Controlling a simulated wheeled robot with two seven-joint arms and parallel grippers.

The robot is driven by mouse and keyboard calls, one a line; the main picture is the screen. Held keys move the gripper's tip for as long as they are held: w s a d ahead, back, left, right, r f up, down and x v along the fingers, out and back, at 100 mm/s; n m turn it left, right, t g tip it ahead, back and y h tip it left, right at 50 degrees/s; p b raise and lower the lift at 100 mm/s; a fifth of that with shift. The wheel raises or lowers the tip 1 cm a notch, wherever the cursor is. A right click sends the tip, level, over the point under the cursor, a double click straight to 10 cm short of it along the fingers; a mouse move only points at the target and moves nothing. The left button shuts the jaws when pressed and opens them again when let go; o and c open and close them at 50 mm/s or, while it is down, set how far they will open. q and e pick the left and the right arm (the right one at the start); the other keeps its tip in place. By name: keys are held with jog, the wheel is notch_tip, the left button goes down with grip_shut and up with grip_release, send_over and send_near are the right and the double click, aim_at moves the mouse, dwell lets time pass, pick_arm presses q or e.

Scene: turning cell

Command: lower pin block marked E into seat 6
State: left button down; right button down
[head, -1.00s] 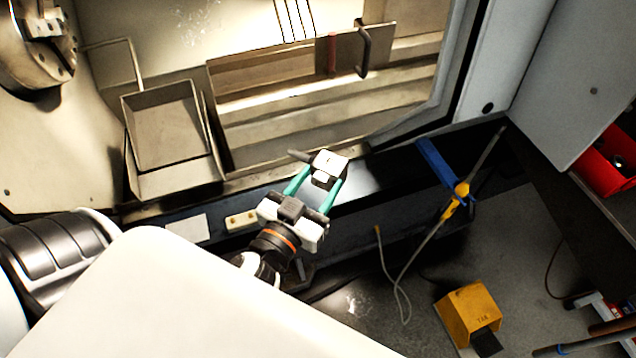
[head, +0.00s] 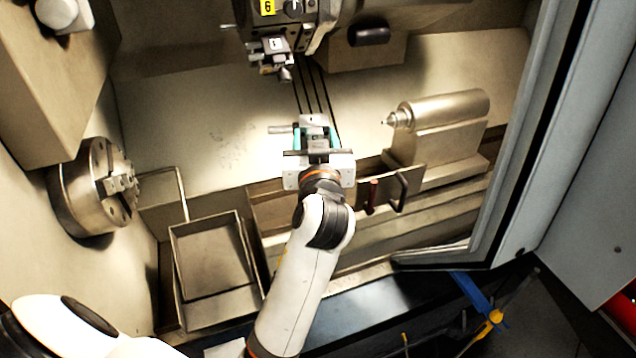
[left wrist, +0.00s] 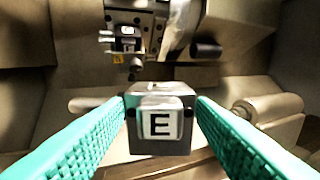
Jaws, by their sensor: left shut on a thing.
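My left gripper (head: 315,135) is shut on the pin block marked E (head: 313,120), inside the machine. In the left wrist view the block (left wrist: 160,118) sits between the two green fingers, its E label facing the camera. A grey pin sticks out to the left of the block. A turret (head: 290,12) with a yellow plate marked 6 is above and beyond the gripper. Below that plate is a tool holder (head: 270,55). The block is apart from the turret. The turret's seat surface cannot be made out clearly. My right gripper is not in view.
A chuck (head: 95,188) is at the left and a tailstock (head: 435,120) at the right. A metal tray (head: 238,275) and a panel with handles (head: 400,190) are nearer. The machine door (head: 520,150) bounds the right side. Free room lies around the block.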

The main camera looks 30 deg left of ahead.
pick_arm(q)
notch_tip(320, 180, up, 13)
jog(key=w+a+n+g+y+p, duration=0.1)
jog(key=w+a+n+y+p, duration=0.1)
jog(key=p, duration=0.2)
notch_tip(320, 180, up, 14)
jog(key=n+g+y+p, duration=0.1)
jog(key=g+y+p, duration=0.1)
jog(key=p, duration=0.4)
send_over(284, 4)
jog(key=shift+f, duration=0.15)
jog(key=shift+w+a+f+b, duration=0.1)
jog(key=shift+f+b, duration=0.55)
jog(key=shift+f, duration=0.3)
jog(key=shift+f+b, duration=0.45)
jog(key=shift+f, duration=0.05)
dwell(0.3)
